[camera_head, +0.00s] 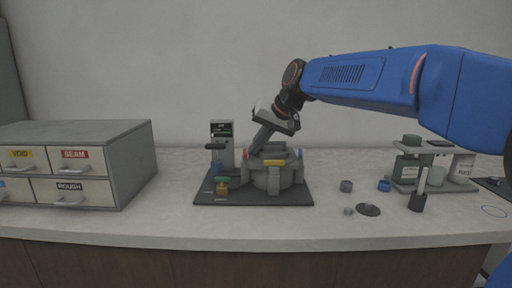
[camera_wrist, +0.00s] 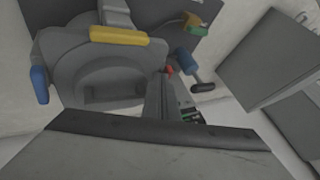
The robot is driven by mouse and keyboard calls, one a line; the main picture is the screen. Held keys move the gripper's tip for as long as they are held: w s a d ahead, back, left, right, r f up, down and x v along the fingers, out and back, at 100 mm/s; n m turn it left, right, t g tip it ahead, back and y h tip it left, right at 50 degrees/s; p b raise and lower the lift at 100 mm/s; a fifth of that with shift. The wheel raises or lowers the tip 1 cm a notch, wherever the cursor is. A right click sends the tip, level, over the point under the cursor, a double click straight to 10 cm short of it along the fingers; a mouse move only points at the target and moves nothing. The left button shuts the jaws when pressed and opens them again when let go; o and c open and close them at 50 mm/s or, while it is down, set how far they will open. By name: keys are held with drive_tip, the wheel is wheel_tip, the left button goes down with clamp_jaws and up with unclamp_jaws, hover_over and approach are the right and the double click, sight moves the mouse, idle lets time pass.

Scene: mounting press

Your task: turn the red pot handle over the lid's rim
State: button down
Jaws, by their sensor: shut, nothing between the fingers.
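The mounting press (camera_head: 273,181) is a round grey pot with a lid and coloured handles on a dark base. The red pot handle (camera_head: 245,154) is on the pot's left side in the head view. In the wrist view only a small red part (camera_wrist: 168,71) shows at the lid's edge, the rest hidden. The grey lid (camera_wrist: 112,72) fills the upper left there. My gripper (camera_head: 253,147) reaches down to the left, its shut, empty fingers close beside the red handle. I cannot tell whether they touch it.
A yellow handle (camera_wrist: 119,35) and a blue handle (camera_wrist: 39,85) sit on the pot's rim. A control column (camera_head: 222,143) and small levers stand left of the pot. Drawers (camera_head: 85,160) are further left; small round parts (camera_head: 346,186) and a stand (camera_head: 437,150) are right.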

drive_tip(key=shift+a, duration=0.1)
drive_tip(key=m, duration=0.1)
drive_tip(key=a+m+t+h, duration=0.1)
drive_tip(key=m, duration=0.1)
drive_tip(key=s+m+t+h, duration=0.1)
drive_tip(key=shift+s+a+m, duration=0.1)
drive_tip(key=shift+a+m, duration=0.15)
drive_tip(key=shift+m, duration=0.15)
drive_tip(key=shift+s+a, duration=0.15)
drive_tip(key=shift+a, duration=0.35)
drive_tip(key=a+m+h, duration=0.1)
drive_tip(key=m, duration=0.1)
drive_tip(key=m+h, duration=0.1)
drive_tip(key=m, duration=0.1)
drive_tip(key=a+m+h, duration=0.1)
drive_tip(key=m+h, duration=0.1)
drive_tip(key=shift+w+a+t, duration=0.2)
drive_tip(key=shift+a+t, duration=0.15)
drive_tip(key=shift+t, duration=0.05)
drive_tip(key=shift+w+a, duration=0.15)
drive_tip(key=shift+a, duration=0.1)
idle(0.4)
